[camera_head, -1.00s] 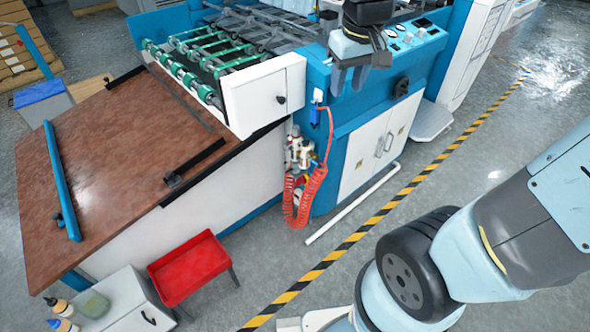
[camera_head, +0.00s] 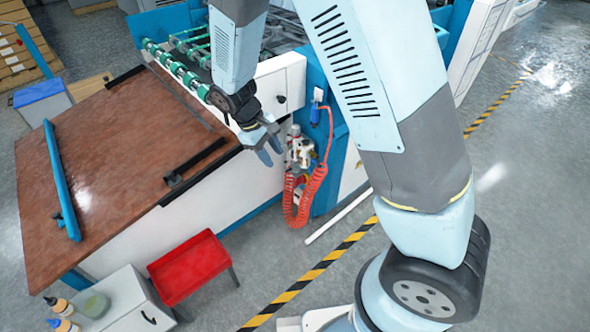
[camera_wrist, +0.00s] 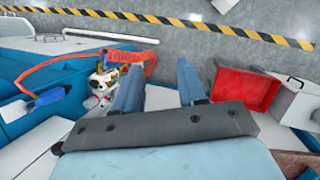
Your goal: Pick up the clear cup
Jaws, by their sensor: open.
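A low, translucent greenish round vessel (camera_head: 93,304), which looks like the clear cup, stands on the white cabinet (camera_head: 125,292) at the lower left of the head view. I cannot make out its shape well. My gripper (camera_head: 270,153) is open and empty, pointing down in front of the machine, well up and to the right of the cabinet. In the wrist view my gripper's two fingers (camera_wrist: 158,68) are spread with only floor and machine behind them. The cabinet shows at that view's right edge (camera_wrist: 297,105); the cup cannot be made out there.
Bottles (camera_head: 60,312) with dark and blue caps stand just left of the cup. A red tray (camera_head: 190,267) on legs stands right of the cabinet, with the brown table (camera_head: 110,170) behind. A red coiled hose (camera_head: 308,195) hangs from the machine near my gripper.

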